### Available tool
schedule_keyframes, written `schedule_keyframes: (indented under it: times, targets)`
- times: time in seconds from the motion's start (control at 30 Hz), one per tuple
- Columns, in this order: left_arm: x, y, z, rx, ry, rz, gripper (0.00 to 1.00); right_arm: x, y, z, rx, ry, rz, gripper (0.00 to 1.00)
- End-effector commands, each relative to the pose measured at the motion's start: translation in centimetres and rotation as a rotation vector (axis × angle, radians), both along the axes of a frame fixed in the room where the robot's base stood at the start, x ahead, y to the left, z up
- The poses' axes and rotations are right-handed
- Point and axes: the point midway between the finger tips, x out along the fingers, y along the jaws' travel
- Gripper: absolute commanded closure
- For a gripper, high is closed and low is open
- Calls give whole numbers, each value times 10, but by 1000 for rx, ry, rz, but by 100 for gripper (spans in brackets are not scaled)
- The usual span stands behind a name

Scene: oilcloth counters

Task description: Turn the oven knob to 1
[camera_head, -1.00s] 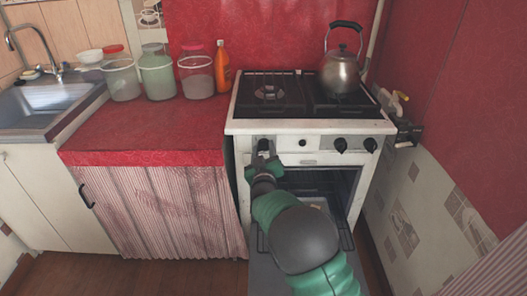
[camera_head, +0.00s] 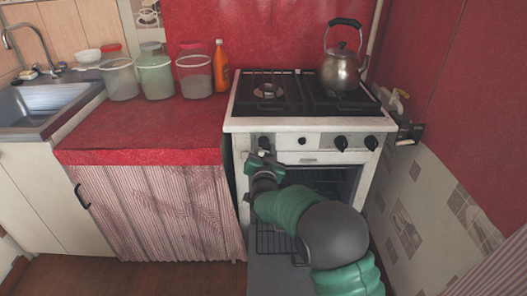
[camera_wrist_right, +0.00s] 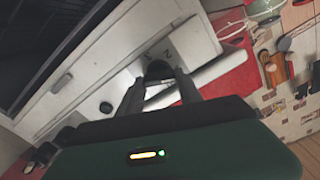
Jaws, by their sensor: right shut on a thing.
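The white stove (camera_head: 322,124) stands at the back with its oven door (camera_head: 275,275) hanging open. Its black leftmost knob (camera_head: 264,141) sits on the front panel; it also shows in the wrist view (camera_wrist_right: 158,69). My right gripper (camera_head: 264,156) is at this knob, and in the wrist view its two fingers (camera_wrist_right: 158,88) are shut on it from both sides. My left gripper is not in view.
Two more knobs (camera_head: 341,143) sit to the right on the panel, with a small black button (camera_head: 302,141) between. A kettle (camera_head: 341,70) stands on the hob. Jars (camera_head: 157,77) and an orange bottle (camera_head: 221,66) stand on the red counter (camera_head: 145,128).

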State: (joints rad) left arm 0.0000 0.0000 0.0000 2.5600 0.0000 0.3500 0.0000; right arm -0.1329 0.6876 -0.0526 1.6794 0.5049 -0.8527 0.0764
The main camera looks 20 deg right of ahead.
Motion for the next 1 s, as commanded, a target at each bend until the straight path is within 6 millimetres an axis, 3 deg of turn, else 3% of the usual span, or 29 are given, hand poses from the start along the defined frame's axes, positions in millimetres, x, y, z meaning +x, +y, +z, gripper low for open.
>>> schedule_keyframes:
  times: [0.03,0.8,0.83,1.0]
  targets:
    - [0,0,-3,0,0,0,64,-1,1,-8,25,8,3,99]
    - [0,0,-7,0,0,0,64,-1,2,-9,132,-19,5,99]
    - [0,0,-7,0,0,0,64,-1,2,-9,132,-19,5,57]
    - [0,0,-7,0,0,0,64,-1,1,-6,130,-24,3,36]
